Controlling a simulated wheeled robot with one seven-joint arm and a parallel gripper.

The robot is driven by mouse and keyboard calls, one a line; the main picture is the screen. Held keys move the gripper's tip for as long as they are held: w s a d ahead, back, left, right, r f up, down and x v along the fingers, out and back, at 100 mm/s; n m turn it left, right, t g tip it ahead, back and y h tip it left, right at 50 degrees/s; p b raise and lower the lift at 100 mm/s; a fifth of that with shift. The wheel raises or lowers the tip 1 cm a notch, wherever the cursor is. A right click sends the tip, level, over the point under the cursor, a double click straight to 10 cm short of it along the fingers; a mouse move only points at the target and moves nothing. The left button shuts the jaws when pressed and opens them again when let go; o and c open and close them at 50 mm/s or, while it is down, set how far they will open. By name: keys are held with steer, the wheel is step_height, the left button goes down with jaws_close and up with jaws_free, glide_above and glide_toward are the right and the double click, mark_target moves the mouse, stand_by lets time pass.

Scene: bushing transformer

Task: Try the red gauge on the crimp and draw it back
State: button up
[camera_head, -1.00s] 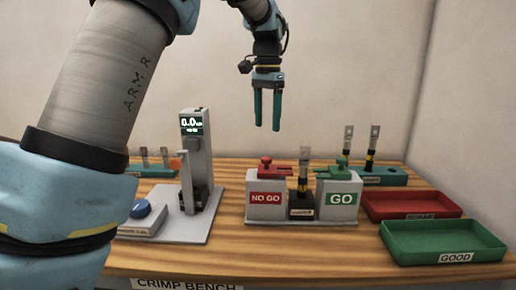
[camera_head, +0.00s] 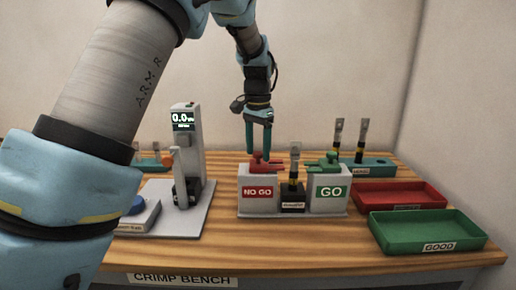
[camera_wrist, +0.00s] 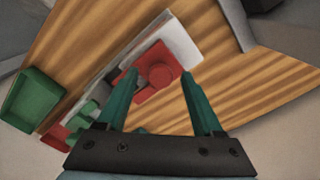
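The red gauge (camera_head: 262,162) sits on top of the grey NO GO block (camera_head: 257,202). My gripper (camera_head: 259,150) points down just above it. In the wrist view the gauge's round red knob (camera_wrist: 160,75) lies between the two spread teal fingers (camera_wrist: 165,80), with space on both sides. The gripper is open and holds nothing. The crimped piece (camera_head: 294,168) stands upright in a dark holder (camera_head: 292,197) between the NO GO block and the GO block (camera_head: 330,194). A green gauge (camera_head: 325,163) sits on the GO block.
A tester with a lit display (camera_head: 187,150) stands left of the blocks. A red tray (camera_head: 400,192) and a green GOOD tray (camera_head: 425,231) lie on the right. A teal rack (camera_head: 369,167) behind holds two upright pieces.

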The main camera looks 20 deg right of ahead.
jaws_close()
stand_by(0.3)
stand_by(0.9)
